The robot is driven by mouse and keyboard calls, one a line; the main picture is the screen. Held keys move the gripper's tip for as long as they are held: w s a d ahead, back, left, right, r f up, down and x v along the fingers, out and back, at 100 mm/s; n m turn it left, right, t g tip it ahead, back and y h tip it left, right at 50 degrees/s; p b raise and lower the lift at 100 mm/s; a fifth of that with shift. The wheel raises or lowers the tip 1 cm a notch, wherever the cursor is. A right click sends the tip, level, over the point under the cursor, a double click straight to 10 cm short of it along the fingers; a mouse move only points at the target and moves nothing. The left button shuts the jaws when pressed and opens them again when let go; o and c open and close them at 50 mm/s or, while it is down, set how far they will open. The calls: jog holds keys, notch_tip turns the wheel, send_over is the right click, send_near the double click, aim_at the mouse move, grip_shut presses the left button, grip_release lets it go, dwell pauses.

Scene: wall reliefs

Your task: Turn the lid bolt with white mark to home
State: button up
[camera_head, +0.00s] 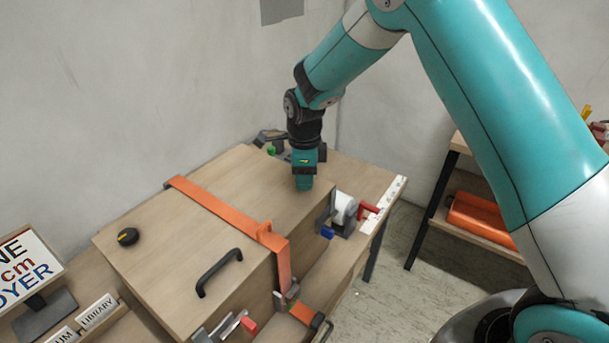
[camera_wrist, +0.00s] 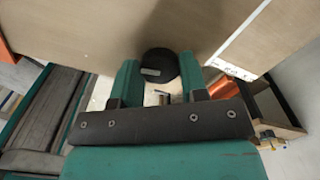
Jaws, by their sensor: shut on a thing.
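The lid bolt with the white mark (camera_wrist: 158,64) is a round black knob on the wooden lid. In the wrist view it sits between the two green fingers of my gripper (camera_wrist: 158,78), with a short pale mark on its face. In the head view my gripper (camera_head: 303,184) points down at the lid's far right part and hides this bolt. My gripper is shut on the bolt. The wooden lid (camera_head: 190,245) covers a large box. A second black knob (camera_head: 128,237) with a yellow mark stands on the lid's left part.
An orange strap (camera_head: 215,204) crosses the lid, and a black handle (camera_head: 218,272) is at the front. Clamps with blue (camera_head: 327,232) and red (camera_head: 368,211) parts stand at the right side. Signs (camera_head: 28,268) stand at the left. A wall is behind.

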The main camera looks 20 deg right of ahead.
jog(key=shift+d+r+m, duration=0.1)
jog(key=shift+m, duration=1)
jog(key=o, duration=0.9)
notch_tip(320, 180, up, 17)
jog(key=shift+r+b, duration=0.15)
jog(key=shift+b, duration=1)
